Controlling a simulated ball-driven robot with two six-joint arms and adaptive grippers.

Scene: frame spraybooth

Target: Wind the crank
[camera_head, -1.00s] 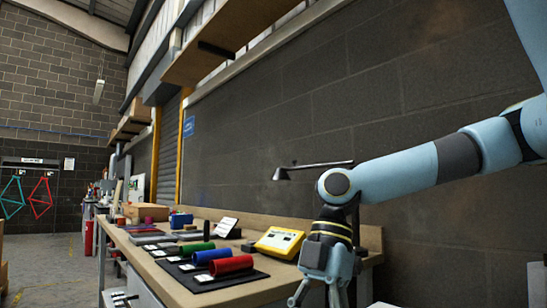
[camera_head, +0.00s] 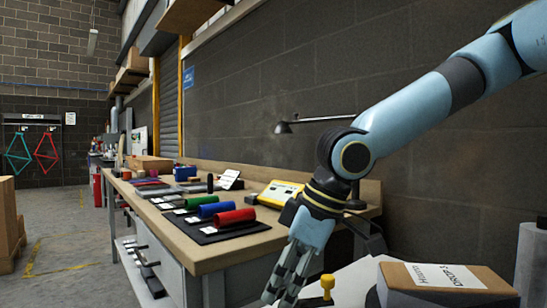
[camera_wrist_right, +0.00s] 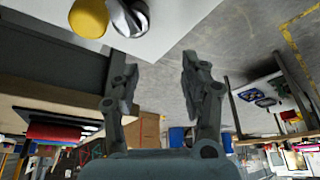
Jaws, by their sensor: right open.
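A yellow knob (camera_head: 327,287), which looks like the crank's handle, stands on a pale surface at the bottom of the head view, right of my right gripper. In the right wrist view a yellow knob (camera_wrist_right: 88,18) and a shiny metal part (camera_wrist_right: 130,18) beside it show at the top, beyond the fingertips. The rest of the crank cannot be made out. My right gripper (camera_head: 279,291) points downward and is apart from the knob. In the right wrist view its two fingers (camera_wrist_right: 158,70) are spread with nothing between them. My left gripper is not in view.
A wooden workbench (camera_head: 215,258) on the left carries red, blue and green tubes and a yellow device (camera_head: 280,193). A desk lamp (camera_head: 284,128) stands behind. A labelled cardboard box (camera_head: 445,285) is close right of the knob. Open floor (camera_head: 75,240) lies at far left.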

